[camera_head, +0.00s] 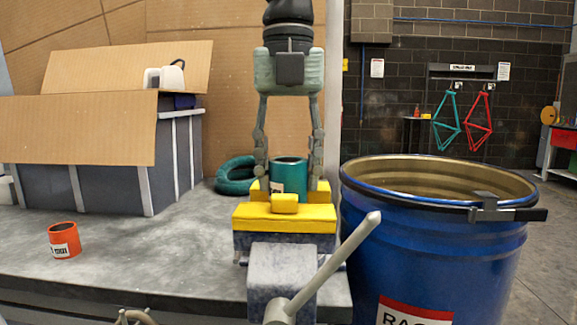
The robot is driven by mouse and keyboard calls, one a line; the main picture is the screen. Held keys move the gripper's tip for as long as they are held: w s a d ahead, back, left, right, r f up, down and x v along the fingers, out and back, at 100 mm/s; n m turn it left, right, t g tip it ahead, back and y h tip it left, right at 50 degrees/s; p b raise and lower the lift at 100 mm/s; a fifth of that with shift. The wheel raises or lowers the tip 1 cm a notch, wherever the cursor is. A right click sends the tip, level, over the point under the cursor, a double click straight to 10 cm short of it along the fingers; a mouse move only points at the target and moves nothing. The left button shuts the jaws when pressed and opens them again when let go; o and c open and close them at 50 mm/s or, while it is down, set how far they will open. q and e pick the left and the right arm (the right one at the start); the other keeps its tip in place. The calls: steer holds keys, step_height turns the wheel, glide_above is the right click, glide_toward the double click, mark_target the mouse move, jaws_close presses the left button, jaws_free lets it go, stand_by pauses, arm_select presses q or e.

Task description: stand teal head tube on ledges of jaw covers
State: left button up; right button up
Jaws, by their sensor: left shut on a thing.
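The teal head tube (289,179) is a short upright cylinder with a white label, in the middle of the head view. It stands at the yellow jaw covers (284,217) of a grey vise (283,271). The front cover hides its lower end, so I cannot tell whether it touches the ledges. My left gripper (289,172) comes from above with its fingers on both sides of the tube, shut on it.
An orange labelled tube (64,241) stands on the grey bench (180,262) at left. Behind are a grey bin with cardboard flaps (108,185) and a teal coil (235,176). A large blue drum (432,255) stands close at right. The vise handle (335,260) sticks up toward the drum.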

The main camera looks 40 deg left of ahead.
arm_select(q)
steer(key=shift+f, duration=0.45)
steer(key=o, duration=1.4)
step_height(320, 180, up, 12)
